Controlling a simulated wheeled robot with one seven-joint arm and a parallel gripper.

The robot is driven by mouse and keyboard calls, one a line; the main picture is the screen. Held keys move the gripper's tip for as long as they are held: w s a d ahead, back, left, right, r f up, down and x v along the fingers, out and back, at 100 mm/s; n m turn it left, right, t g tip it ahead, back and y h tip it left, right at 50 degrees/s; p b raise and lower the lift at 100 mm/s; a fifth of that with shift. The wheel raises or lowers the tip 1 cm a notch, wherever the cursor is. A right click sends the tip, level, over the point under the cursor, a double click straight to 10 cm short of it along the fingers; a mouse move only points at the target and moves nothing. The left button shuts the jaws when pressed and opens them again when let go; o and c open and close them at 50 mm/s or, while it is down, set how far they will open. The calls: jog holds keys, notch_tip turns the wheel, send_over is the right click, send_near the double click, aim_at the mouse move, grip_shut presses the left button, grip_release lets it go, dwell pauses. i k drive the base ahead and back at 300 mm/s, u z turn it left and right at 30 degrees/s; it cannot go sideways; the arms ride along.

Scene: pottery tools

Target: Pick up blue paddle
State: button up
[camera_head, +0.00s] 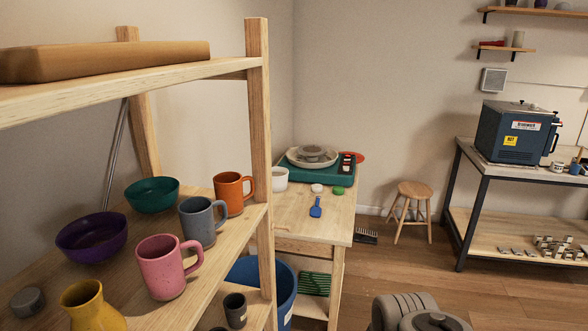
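The blue paddle (316,207) is small and lies flat on the wooden table (290,218) in the middle of the view, near the table's right side. Its handle end points up in the picture, away from me or nearly so. Nothing covers it. Grey rounded parts at the bottom edge, right of centre, look like my own arm. My gripper's fingers do not show, so its distance from the paddle cannot be seen.
A wooden shelf post (259,120) stands left of the table, beside mugs and bowls. Behind the paddle are a white sponge-like disc (317,188), a green piece (338,191) and a teal pottery wheel (328,172). A stool (409,194) stands right; open floor lies in front of it.

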aim_at(315, 211)
jog(key=i, duration=0.25)
jog(key=z, duration=0.95)
jog(key=i, duration=2.7)
jog(key=u, duration=3.75)
jog(key=i, duration=0.5)
